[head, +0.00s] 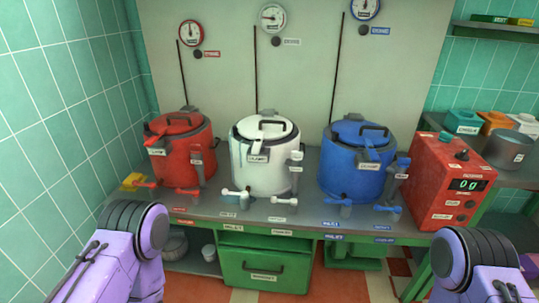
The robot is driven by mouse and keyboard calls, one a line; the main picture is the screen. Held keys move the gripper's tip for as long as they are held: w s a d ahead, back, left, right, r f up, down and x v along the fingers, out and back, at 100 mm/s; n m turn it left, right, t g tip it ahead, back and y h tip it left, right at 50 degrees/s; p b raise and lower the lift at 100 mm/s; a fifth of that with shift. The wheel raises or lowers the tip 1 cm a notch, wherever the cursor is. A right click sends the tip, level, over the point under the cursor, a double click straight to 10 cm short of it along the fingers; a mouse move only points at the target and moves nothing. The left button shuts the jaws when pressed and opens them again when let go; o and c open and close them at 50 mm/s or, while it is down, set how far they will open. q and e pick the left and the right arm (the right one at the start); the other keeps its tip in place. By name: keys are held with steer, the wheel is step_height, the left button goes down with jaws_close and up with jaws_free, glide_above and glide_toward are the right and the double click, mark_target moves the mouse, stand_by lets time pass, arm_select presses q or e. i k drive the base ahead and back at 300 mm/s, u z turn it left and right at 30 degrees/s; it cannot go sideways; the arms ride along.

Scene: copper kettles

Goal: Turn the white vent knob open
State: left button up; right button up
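The white kettle (265,165) stands in the middle of the bench, its white lid (266,128) on top with a dark handle. At its front are white valve handles, one at left (236,194) and one at right (284,201), with small labels below. A grey-and-white fitting (296,172) stands upright at its right side. Above it on the wall panel are a white gauge (272,18) and a dark round knob (276,41) beside a whitish label. The labels are too small to tell which part is the vent knob. Neither of my grippers shows; only purple arm parts are visible at the bottom corners.
A red kettle (180,150) stands to the left and a blue kettle (355,165) to the right, each with similar fittings. A red box with a display (450,183) is at the right end. A green drawer (263,268) is under the bench.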

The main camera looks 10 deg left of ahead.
mark_target(295, 156)
steer(key=u, duration=1.25)
steer(key=i, duration=0.45)
steer(key=z, duration=1.8)
